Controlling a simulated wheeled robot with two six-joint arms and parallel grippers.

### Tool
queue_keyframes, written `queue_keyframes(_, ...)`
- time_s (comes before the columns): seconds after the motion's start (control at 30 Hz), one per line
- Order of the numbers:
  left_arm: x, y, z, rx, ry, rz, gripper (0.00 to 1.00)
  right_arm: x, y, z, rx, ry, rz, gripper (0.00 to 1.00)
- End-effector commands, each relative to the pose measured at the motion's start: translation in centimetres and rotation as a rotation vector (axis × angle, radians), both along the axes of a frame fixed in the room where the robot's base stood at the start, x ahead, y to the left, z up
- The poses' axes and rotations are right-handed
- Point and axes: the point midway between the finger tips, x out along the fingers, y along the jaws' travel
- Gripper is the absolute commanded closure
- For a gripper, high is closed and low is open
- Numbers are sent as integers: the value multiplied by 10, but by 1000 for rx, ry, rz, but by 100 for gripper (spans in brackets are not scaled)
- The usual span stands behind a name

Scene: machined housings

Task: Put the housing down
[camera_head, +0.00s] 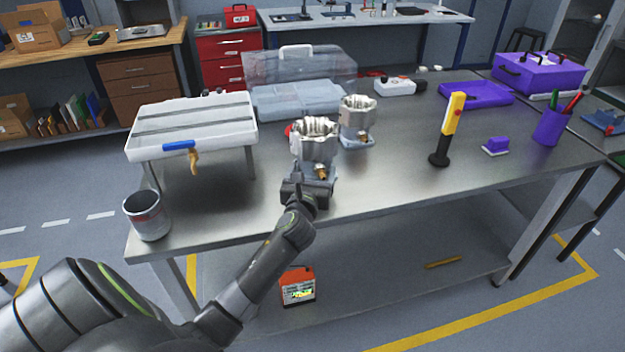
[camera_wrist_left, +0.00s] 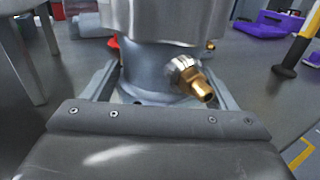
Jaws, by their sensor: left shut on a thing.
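A silver machined housing (camera_head: 314,138) with a brass fitting stands upright over the steel table (camera_head: 400,190), near its front middle. My left gripper (camera_head: 312,180) reaches it from the front and is shut on its lower part. In the left wrist view the housing (camera_wrist_left: 160,70) fills the upper middle between the two fingers, its brass fitting pointing toward the lower right. Whether its base touches the table is hidden by the gripper. A second, similar housing (camera_head: 357,115) stands just behind and to the right. My right gripper is not in view.
A raised white tray (camera_head: 190,122) stands to the left, with a metal cup (camera_head: 147,215) in front. A clear case (camera_head: 300,98) lies behind the housings. A yellow-and-black tool (camera_head: 449,125) stands to the right. The table's front right is clear.

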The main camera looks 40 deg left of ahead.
Motion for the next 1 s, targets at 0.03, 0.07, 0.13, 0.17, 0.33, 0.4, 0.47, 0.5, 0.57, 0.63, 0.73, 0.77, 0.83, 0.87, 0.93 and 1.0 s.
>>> queue_keyframes(0.03, 1, -1, -8, 2, -5, -3, 82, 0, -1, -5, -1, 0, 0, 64)
queue_keyframes(0.07, 1, -1, -11, 3, -5, -3, 82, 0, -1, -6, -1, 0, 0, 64)
queue_keyframes(0.13, 1, -1, -15, 3, -6, -4, 82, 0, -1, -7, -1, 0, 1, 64)
queue_keyframes(0.17, 1, -1, -15, 3, -6, -4, 82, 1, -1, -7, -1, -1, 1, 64)
queue_keyframes(0.33, 1, -1, -14, 2, -8, -4, 82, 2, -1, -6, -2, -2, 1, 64)
queue_keyframes(0.4, 1, -1, -14, 2, -8, -4, 82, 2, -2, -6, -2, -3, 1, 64)
queue_keyframes(0.47, 1, -1, -16, 3, -7, -3, 82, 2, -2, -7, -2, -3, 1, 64)
queue_keyframes(0.5, 1, -1, -17, 3, -7, -3, 82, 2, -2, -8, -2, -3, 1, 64)
queue_keyframes(0.57, 1, -1, -19, 3, -6, -3, 82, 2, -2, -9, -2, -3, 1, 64)
queue_keyframes(0.63, 1, -1, -21, 2, -7, -3, 82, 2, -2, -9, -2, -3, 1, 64)
queue_keyframes(0.73, 1, -1, -24, 2, -7, -4, 82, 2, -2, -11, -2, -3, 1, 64)
queue_keyframes(0.77, 1, -1, -25, 2, -7, -4, 82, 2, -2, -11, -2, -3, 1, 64)
queue_keyframes(0.83, 1, -1, -26, 2, -7, -4, 82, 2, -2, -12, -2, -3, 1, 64)
queue_keyframes(0.87, 1, -1, -27, 2, -7, -4, 82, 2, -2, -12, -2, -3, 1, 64)
queue_keyframes(0.93, 1, -1, -26, 2, -7, -4, 82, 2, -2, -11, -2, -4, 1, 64)
queue_keyframes(1.0, 0, 0, -30, -1, 0, -1, 15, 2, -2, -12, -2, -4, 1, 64)
